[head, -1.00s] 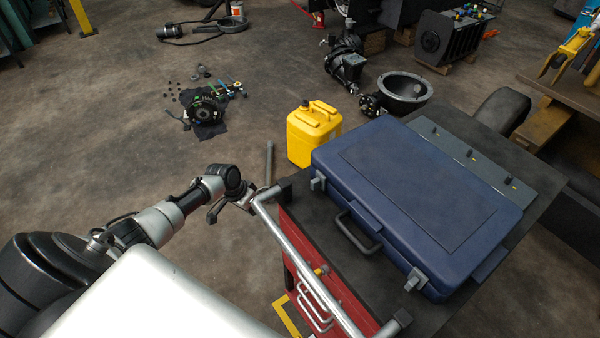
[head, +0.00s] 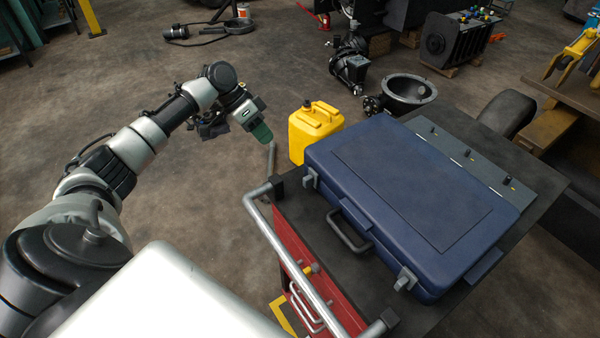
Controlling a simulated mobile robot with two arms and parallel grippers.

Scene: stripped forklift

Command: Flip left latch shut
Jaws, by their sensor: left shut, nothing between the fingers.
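The closed blue case (head: 410,180) lies on the dark top of a red cart, with its handle side facing me. Its left grey latch (head: 311,178) is at the left end of that side. I cannot tell clearly whether this latch is flipped out. The right grey latch (head: 405,280) is near the other end and seems to stick outward. A dark handle (head: 349,231) sits between them. My left gripper (head: 263,134) is shut and empty, held in the air left of the yellow can and apart from the case. My right gripper is not in view.
The cart's metal push rail (head: 300,263) runs along its near side, between my body and the case. A yellow can (head: 314,130) stands on the floor behind the cart's left corner. A grey panel (head: 470,158) lies behind the case. The floor at left is mostly open.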

